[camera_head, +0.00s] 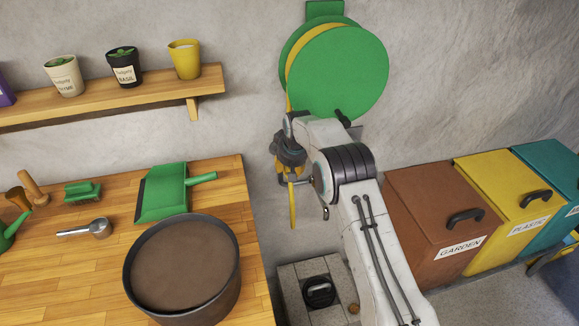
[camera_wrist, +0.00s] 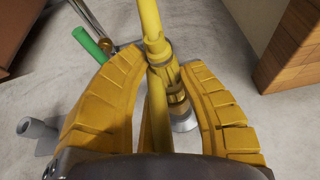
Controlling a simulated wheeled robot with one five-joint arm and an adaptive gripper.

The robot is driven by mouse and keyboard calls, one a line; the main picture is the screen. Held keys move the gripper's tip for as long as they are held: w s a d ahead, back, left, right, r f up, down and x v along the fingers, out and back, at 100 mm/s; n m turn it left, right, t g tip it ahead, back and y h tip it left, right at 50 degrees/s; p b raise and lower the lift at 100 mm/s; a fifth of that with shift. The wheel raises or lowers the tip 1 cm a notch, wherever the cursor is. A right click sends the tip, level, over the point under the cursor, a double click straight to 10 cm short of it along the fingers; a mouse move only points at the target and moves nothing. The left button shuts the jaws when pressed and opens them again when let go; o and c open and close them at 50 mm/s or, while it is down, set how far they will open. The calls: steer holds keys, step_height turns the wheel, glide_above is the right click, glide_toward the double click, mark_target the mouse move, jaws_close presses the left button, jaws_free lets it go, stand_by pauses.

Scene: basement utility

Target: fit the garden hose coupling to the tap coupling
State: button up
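My gripper (camera_head: 291,165) is at the stone wall below the hose reel, at the end of my outstretched arm. In the wrist view its two yellow fingers (camera_wrist: 163,62) close in on both sides of the yellow garden hose (camera_wrist: 150,20) and its brass-coloured hose coupling (camera_wrist: 178,97), which has a grey end. The fingertips appear to touch it. In the head view a length of the hose (camera_head: 292,210) hangs below the gripper. A grey fitting (camera_wrist: 38,130) is apart at the left in the wrist view; I cannot tell whether it is the tap coupling.
The green hose reel (camera_head: 345,75) is on the wall above. A wooden workbench (camera_head: 60,265) with a brown pot (camera_head: 185,265) and green dustpan (camera_head: 163,190) is at left. Brown (camera_head: 420,200) and yellow (camera_head: 490,185) bins stand at right. A floor drain (camera_head: 318,290) lies below.

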steer(key=o, duration=0.5)
steer(key=shift+w, duration=0.1)
steer(key=v, duration=1.2)
steer(key=s+d+f+g+h, duration=0.15)
steer(key=s+f, duration=0.25)
steer(key=s, duration=0.4)
steer(key=s+d+f+g+y, duration=0.1)
steer(key=s+d+f+g, duration=0.2)
steer(key=s, duration=0.5)
steer(key=s+d+r, duration=0.2)
steer(key=s+r, duration=0.1)
steer(key=s, duration=0.5)
steer(key=s+d+r+m, duration=0.1)
steer(key=s+d+r, duration=0.1)
steer(key=s, duration=0.6)
steer(key=s+d+r, duration=0.3)
steer(key=s, duration=0.5)
step_height(320, 180, up, 6)
steer(key=s+d+m+t, duration=0.1)
steer(key=s+t, duration=0.1)
steer(key=t, duration=0.2)
steer(key=shift+d, duration=0.35)
